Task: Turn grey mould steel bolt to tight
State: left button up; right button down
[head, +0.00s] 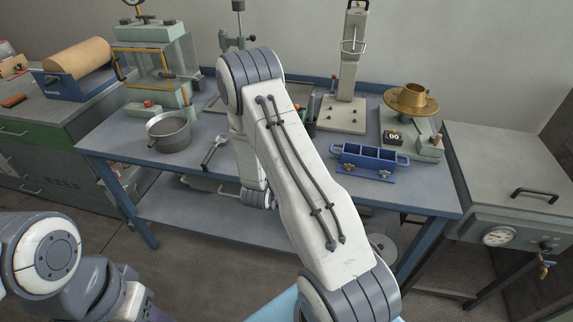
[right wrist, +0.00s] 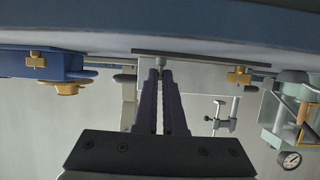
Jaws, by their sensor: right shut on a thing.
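The grey mould (right wrist: 205,75) shows in the right wrist view, which looks upside down, with the bench top above it. A brass wing nut (right wrist: 238,77) sits on its right part. My right gripper (right wrist: 161,76) has its dark fingers close together at the mould's face, shut on the steel bolt; the fingertips mostly hide the bolt.
A blue mould (head: 370,157) with brass nuts stands right of my arm. A brass funnel device (head: 411,100) and a tall stand (head: 350,60) are at the back. The bench's front left is clear.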

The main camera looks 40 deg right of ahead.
jog(key=m+g+h, duration=0.1)
jog(key=w+m+g+h+p, duration=0.1)
jog(key=m+g, duration=0.1)
jog(key=shift+a+r+m+g, duration=0.15)
jog(key=shift+a+m+g, duration=0.05)
jog(key=shift+m+g, duration=0.1)
jog(key=shift+w+m+g+h+p, duration=0.15)
jog(key=shift+m+g+h+p, duration=0.2)
jog(key=shift+m+g, duration=1.15)
jog(key=c, duration=1.3)
grip_release()
jog(key=shift+a, duration=0.1)
jog(key=b+v, duration=0.1)
jog(key=v, duration=0.9)
jog(key=shift+w+a, duration=0.1)
jog(key=shift+w, duration=0.05)
